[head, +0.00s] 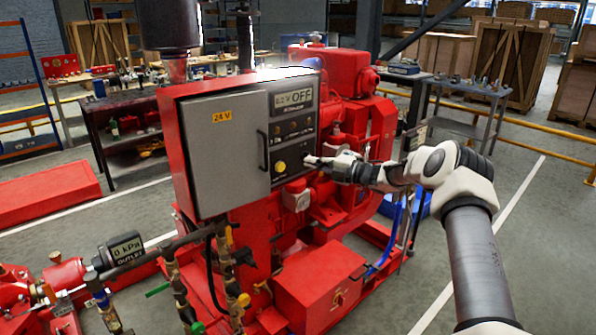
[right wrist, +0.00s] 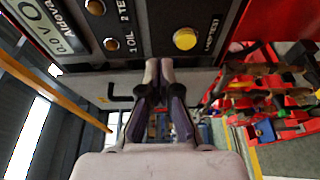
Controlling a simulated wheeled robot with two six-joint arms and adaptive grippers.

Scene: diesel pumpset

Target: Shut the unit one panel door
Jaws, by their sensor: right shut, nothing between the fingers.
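The unit one panel door is a grey plate (head: 222,150) with a yellow 24 V label and a black vertical handle (head: 262,150) on its right edge. My right gripper (head: 309,160) is shut and empty in front of the control panel, right of the door and handle. Its fingertips also show in the right wrist view (right wrist: 159,63). My left gripper is out of view.
The dark control panel (head: 293,150) beside the door has a display reading OFF, small knobs and a yellow button (head: 280,167). Red pump machinery (head: 360,110) stands behind it. Pipes and valves (head: 180,290) sit low in front. Open floor lies to the right.

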